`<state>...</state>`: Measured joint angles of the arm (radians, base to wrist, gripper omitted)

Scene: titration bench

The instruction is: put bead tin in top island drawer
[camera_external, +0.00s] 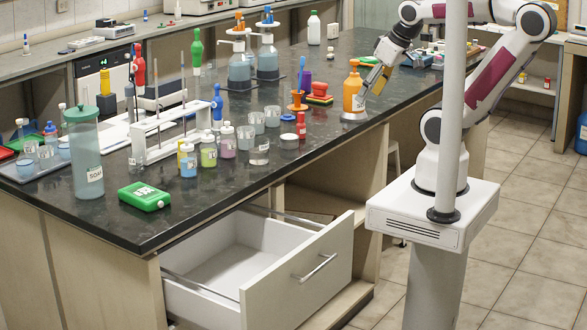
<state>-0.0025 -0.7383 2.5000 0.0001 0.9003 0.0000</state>
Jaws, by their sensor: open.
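The top island drawer (297,280) is pulled out at the island's front, and its visible inside is empty. My gripper (362,102) is open and points down over the far right part of the island top, beside an orange pump bottle (352,88). A low, pale round piece (355,117) lies just below my fingertips. I cannot tell whether it is the bead tin or whether the fingers touch it. A small red cylinder (301,126) stands to its left among the glassware. No label identifies the bead tin.
A green box (145,196) lies near the island's front left corner, beside a tall jar (84,158). Several small bottles and beakers crowd the middle, with a red stamp-like block (319,94) behind. The dark worktop (270,172) is clear along its front right edge above the drawer.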

